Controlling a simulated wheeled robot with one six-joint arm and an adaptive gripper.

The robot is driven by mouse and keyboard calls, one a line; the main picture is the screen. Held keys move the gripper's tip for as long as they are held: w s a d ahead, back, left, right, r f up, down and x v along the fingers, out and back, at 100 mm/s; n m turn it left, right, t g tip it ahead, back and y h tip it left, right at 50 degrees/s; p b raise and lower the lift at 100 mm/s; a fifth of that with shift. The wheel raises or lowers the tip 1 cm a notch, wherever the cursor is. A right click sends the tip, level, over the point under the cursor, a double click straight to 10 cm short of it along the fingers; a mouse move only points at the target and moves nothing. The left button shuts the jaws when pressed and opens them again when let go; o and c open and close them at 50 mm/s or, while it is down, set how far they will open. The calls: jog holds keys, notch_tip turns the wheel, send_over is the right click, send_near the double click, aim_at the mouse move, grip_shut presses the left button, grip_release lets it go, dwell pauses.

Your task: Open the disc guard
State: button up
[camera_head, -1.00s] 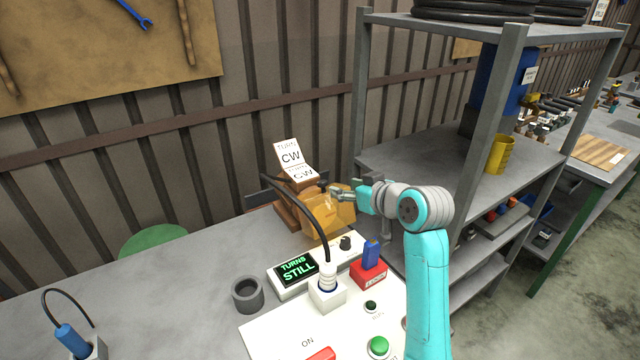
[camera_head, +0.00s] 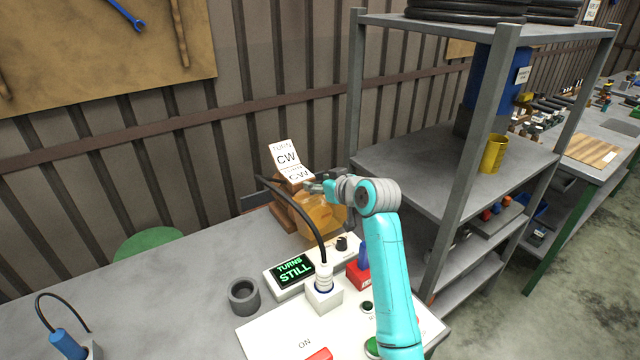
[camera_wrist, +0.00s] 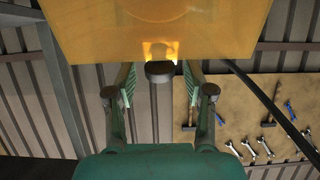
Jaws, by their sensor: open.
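The disc guard (camera_head: 320,217) is a see-through amber cover at the back of the bench, by the brown machine. It looks lowered. In the wrist view its amber panel (camera_wrist: 150,28) fills the top. A dark rounded knob (camera_wrist: 160,70) sits at the panel's lower edge, between my fingertips. My gripper (camera_head: 318,187) is at the top of the guard; in the wrist view my gripper (camera_wrist: 159,82) is open, with a finger on each side of the knob and gaps showing. My arm hides part of the guard's right side.
A black cable (camera_head: 307,215) arches in front of the guard to a white plug. A display (camera_head: 292,270) reads "TURNS STILL". A "CW" card (camera_head: 286,158) stands behind. A metal shelf (camera_head: 440,190) stands at right.

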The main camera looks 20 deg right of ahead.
grip_shut()
